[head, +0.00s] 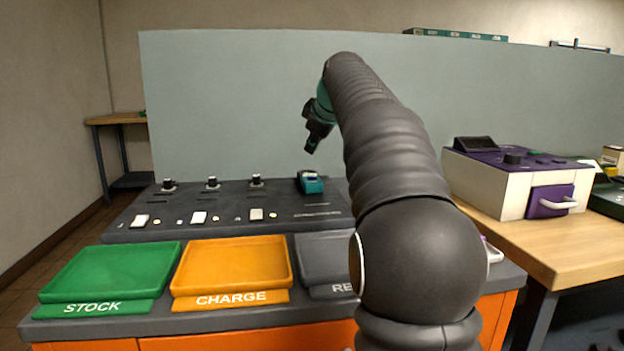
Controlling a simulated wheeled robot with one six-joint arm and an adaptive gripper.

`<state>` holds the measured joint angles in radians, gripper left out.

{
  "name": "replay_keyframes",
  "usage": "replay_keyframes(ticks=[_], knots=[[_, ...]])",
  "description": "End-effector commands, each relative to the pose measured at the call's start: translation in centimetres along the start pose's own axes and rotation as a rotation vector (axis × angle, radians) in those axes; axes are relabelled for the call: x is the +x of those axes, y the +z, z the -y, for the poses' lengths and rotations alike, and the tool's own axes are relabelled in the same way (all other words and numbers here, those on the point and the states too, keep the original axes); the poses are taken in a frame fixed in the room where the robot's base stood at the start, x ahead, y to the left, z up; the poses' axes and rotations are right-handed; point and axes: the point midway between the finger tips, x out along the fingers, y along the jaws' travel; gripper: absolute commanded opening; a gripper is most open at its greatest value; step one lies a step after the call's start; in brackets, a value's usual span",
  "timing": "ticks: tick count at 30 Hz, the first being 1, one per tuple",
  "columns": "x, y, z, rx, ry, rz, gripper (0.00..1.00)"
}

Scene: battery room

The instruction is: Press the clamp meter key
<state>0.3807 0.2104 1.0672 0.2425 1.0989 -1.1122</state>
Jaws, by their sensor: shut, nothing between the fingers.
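The clamp meter (311,182) is a small teal device with a dark face. It sits at the right end of the dark sloped panel, left of my arm. Its key is too small to make out. My gripper (310,148) is shut and empty, and points down. In the picture it appears just above the clamp meter, with a gap between them. Their difference in depth is hard to judge.
The dark panel (130,226) carries several knobs and white switches. In front lie a green STOCK tray (68,292), an orange CHARGE tray (186,283) and a grey tray (312,268) partly behind my arm. A purple-and-white machine (487,185) stands right. A grey partition (230,100) rises behind.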

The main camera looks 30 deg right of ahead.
Motion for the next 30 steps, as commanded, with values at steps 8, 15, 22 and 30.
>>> replay_keyframes(ticks=[8, 15, 22, 30], knots=[[2.4, 1.8, 1.8, 0.0, -0.001, 0.0, 0.0], [2.9, 2.1, 2.1, 0.0, 0.0, 0.0, 0.0], [2.9, 2.1, 2.0, 0.001, 0.0, 0.0, 0.0], [2.9, 2.1, 2.1, 0.001, 0.0, 0.0, 0.0]])
